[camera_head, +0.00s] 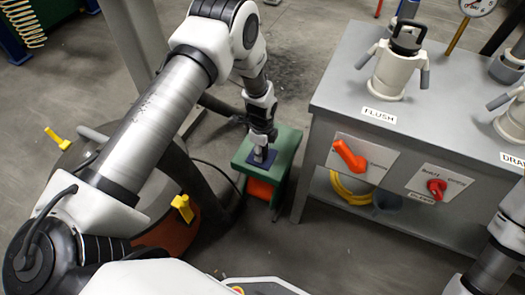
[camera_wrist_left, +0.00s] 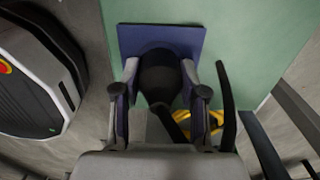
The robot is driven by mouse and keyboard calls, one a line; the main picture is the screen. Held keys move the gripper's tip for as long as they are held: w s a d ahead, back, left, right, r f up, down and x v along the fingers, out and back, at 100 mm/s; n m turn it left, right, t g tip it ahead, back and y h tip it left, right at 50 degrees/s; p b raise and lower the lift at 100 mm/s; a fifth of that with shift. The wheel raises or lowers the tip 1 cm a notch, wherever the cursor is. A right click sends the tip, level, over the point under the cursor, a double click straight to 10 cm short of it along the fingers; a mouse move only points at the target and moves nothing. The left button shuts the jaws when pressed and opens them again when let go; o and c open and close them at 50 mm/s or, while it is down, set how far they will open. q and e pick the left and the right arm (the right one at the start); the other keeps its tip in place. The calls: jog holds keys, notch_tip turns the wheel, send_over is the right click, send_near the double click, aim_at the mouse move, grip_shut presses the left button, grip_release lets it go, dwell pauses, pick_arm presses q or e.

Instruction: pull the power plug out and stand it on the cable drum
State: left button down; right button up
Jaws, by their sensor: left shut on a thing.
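My left gripper (camera_head: 260,148) is low over a green stand (camera_head: 284,150) with an orange part (camera_head: 261,189) under its top. This looks like the cable drum. A dark blue square pad (camera_head: 247,168) lies on the green top. In the left wrist view, the gripper (camera_wrist_left: 161,105) is shut on the black power plug (camera_wrist_left: 160,72), with a finger on each side. The plug is right at the blue pad (camera_wrist_left: 190,38); I cannot tell whether it touches it. A black cable (camera_wrist_left: 226,105) curves beside the right finger. My right gripper is outside the views.
A grey bench (camera_head: 340,75) with white fittings, an orange lever (camera_head: 349,154) and a red knob (camera_head: 437,188) stands close right of the stand. A round grey vessel (camera_head: 70,165) with yellow handles (camera_head: 183,208) is on the left. Clear floor shows in front of the stand.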

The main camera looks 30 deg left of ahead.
pick_arm(q)
jog(key=shift+r+p, duration=2.3)
jog(key=shift+r, duration=0.7)
jog(key=shift+f, duration=0.1)
